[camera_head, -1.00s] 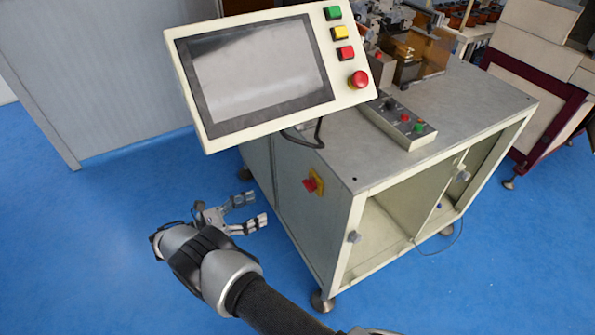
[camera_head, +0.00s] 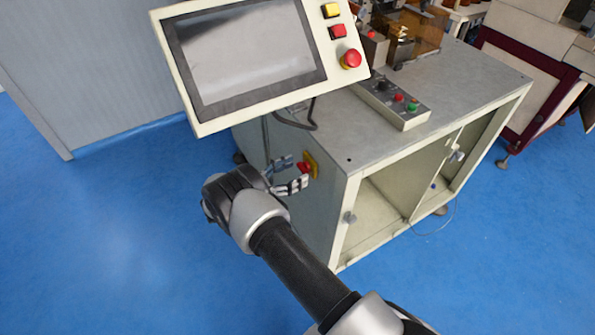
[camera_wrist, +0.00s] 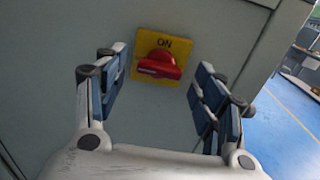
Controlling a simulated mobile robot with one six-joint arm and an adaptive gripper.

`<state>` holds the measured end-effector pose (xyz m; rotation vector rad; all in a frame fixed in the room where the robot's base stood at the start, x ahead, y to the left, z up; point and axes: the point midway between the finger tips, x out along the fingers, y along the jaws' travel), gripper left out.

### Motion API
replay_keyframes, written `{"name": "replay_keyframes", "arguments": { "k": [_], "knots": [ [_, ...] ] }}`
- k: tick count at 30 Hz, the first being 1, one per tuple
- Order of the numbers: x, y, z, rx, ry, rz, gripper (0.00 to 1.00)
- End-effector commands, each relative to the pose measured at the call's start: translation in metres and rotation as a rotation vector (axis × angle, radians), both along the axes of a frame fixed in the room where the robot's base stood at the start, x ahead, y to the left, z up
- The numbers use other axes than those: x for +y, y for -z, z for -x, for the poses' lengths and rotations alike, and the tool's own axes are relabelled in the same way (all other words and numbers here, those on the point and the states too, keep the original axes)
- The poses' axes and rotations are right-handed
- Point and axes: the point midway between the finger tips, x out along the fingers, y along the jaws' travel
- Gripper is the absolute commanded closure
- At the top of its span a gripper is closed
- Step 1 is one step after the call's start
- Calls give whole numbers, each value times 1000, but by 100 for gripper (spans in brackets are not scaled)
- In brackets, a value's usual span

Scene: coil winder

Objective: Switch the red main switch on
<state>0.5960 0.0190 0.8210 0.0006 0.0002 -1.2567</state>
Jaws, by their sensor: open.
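The red main switch (camera_wrist: 160,66) is a red knob on a yellow plate (camera_wrist: 176,43) marked ON, set on the cabinet's side panel. In the wrist view its handle lies roughly crosswise, slightly tilted. In the head view the switch (camera_head: 304,168) shows at the fingertips, with its yellow plate behind. My gripper (camera_wrist: 157,75) is open, with one finger on each side of the knob. A gap shows between each finger and the knob in the wrist view; I cannot tell how far the tips are from the panel. My gripper also shows in the head view (camera_head: 296,172).
The tilted screen panel (camera_head: 250,60) with its buttons hangs above my gripper. A button box (camera_head: 395,100) sits on the cabinet top (camera_head: 450,85). The cabinet's open front (camera_head: 375,210) is to the right. Blue floor (camera_head: 110,240) is clear at left.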

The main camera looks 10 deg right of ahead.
Motion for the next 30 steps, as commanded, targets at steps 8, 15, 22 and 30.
{"name": "replay_keyframes", "arguments": {
  "k": [8, 15, 22, 30],
  "knots": [
    [-17, 0, -5, 1, 0, 0, 37],
    [-17, 0, -5, 0, 0, 0, 38],
    [-17, 0, -5, 0, 0, 0, 53],
    [-17, 0, -5, 0, 0, 0, 71]
  ]
}}
